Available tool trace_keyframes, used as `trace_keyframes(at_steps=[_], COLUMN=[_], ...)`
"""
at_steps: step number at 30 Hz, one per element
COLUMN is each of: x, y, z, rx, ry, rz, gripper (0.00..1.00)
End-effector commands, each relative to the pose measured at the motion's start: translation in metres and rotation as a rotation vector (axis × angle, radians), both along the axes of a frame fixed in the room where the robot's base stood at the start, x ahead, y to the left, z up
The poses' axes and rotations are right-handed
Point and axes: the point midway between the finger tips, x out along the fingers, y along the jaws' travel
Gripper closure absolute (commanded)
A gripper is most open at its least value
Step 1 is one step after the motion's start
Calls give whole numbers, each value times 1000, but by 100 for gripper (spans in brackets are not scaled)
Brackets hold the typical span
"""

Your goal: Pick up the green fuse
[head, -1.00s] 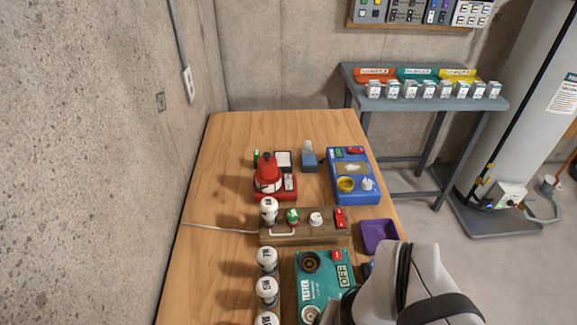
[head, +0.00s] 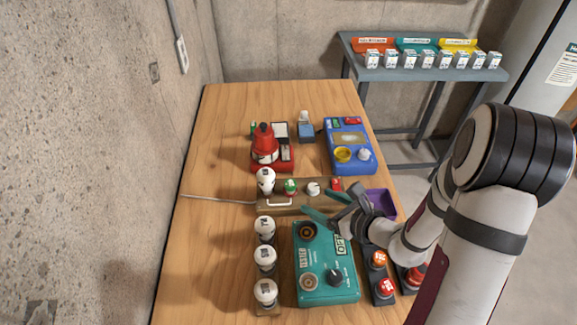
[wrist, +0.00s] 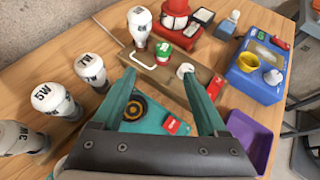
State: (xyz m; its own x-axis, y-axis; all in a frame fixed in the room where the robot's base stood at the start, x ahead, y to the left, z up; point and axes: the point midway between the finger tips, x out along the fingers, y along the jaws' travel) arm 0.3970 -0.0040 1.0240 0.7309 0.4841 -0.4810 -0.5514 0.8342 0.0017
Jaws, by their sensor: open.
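The green fuse (head: 290,187), a short round green piece with a white marked top, sits upright on the wooden block (head: 229,206). It also shows in the wrist view (wrist: 163,49), above and between my fingertips. My gripper (head: 316,202) has its teal fingers spread, with nothing between them. In the wrist view the open fingers (wrist: 158,74) point toward the block, apart from the fuse. A white knob (head: 313,188) and a red switch (head: 335,184) sit to the right of the fuse.
A white bulb (head: 266,180) stands just left of the fuse, beside a white handle. Several bulbs line the left side of a teal tester (head: 312,262). A red device (head: 265,150) and a blue device (head: 350,150) stand behind. A purple tray (head: 381,201) is at the right.

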Motion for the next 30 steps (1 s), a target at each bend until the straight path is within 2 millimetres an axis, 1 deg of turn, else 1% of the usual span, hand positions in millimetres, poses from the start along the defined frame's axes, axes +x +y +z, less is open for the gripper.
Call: trace_keyframes(at_steps=[1, 3, 5, 6, 11, 15, 19, 25, 26, 30], x=[11, 26, 36, 42, 59, 84, 96, 97, 97, 97], y=[10, 19, 26, 29, 38, 48, 56, 56, 56, 56], z=[-8, -17, -24, -27, -36, -47, -55, -55, -55, -55], rx=[1, 0, 0, -1, -1, -1, 0, -1, -1, -1], ry=[2, 1, 1, -1, -2, -3, -1, -3, -3, -3], rz=[8, 8, 7, 6, 6, 8, 6, 5, 5, 5], gripper=[24, 24, 24, 24, 24, 24, 24, 24, 28, 53])
